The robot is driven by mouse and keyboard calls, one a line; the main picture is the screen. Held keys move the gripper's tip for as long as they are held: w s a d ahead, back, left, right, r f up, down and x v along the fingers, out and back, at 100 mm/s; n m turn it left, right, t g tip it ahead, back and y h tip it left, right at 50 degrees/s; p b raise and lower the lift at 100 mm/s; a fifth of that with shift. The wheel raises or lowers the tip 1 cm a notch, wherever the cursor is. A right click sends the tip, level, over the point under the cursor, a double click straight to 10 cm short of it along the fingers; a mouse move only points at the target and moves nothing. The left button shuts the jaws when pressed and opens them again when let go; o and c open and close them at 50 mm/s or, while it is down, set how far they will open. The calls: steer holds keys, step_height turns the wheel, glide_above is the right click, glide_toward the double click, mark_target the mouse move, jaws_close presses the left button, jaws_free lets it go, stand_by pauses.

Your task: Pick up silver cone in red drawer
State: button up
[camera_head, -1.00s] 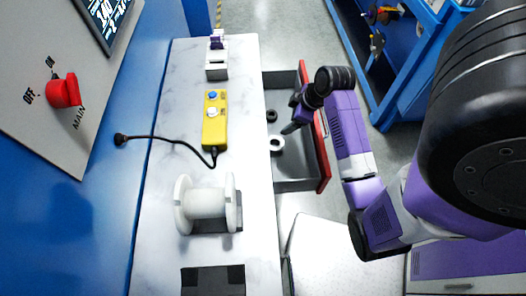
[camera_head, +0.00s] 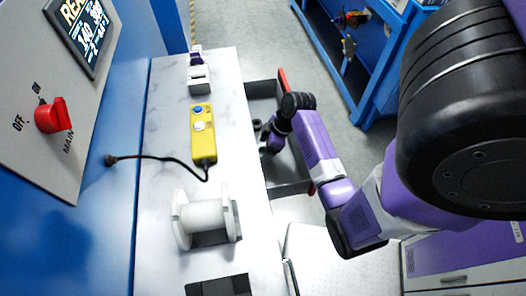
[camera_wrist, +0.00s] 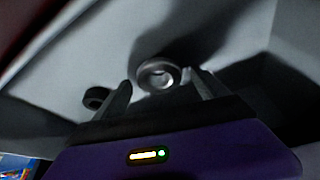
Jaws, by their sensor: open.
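The red-fronted drawer (camera_head: 304,184) stands open below the right side of the table, with a grey inside. In the wrist view a silver ring-shaped top of a round part, likely the silver cone (camera_wrist: 158,75), lies on the drawer floor just beyond and between my fingertips. A smaller dark ring (camera_wrist: 97,97) lies left of my left finger. My gripper (camera_wrist: 163,92) is open, with nothing between its fingers. In the head view my gripper (camera_head: 268,143) reaches down into the drawer, and my arm hides much of the drawer's inside and front.
The white table (camera_head: 170,130) holds a white spool (camera_head: 206,216), a yellow button box (camera_head: 203,140) with a black cable, and a small white and purple device (camera_head: 197,75). Drawer walls stand close around my gripper. A blue shelf unit (camera_head: 360,60) stands at the upper right.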

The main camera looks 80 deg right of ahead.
steer(key=c, duration=1.6)
steer(key=shift+r, duration=0.1)
